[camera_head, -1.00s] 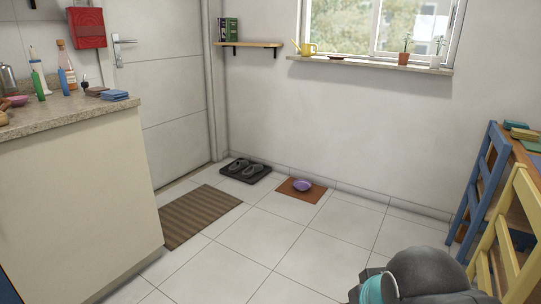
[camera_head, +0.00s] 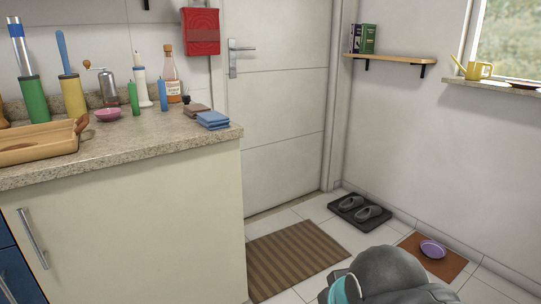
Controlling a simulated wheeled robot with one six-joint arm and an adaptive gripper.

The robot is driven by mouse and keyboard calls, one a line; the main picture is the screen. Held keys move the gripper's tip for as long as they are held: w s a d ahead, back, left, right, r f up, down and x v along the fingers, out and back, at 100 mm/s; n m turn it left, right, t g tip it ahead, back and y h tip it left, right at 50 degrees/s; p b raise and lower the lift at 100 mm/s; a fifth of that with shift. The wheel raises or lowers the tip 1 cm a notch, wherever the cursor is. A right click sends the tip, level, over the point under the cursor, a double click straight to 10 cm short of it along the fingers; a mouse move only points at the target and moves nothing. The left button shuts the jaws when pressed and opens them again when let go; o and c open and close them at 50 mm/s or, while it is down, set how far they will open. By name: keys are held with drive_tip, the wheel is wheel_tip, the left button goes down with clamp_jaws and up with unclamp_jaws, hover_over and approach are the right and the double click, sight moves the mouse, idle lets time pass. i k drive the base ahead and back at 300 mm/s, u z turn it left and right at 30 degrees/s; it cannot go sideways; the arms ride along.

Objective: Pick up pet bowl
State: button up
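A small purple pet bowl (camera_head: 432,249) sits on a brown mat (camera_head: 449,262) on the tiled floor, at the lower right near the wall. A pink bowl (camera_head: 108,115) stands on the counter at the left. My gripper's fingers do not show.
The stone-topped counter (camera_head: 150,145) fills the left side, with a wooden tray (camera_head: 38,144), bottles and blue cloths. A striped doormat (camera_head: 296,258) lies before the closed door (camera_head: 270,100). Sandals rest on a dark tray (camera_head: 345,213). Some floor between is clear.

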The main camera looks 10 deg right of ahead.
sight(432, 249)
drive_tip(key=z, duration=0.1)
drive_tip(key=i, duration=1.45)
drive_tip(key=z, duration=1.2)
drive_tip(key=i, duration=0.85)
drive_tip(key=z, duration=1.15)
drive_tip(key=i, duration=0.25)
drive_tip(key=z, duration=0.25)
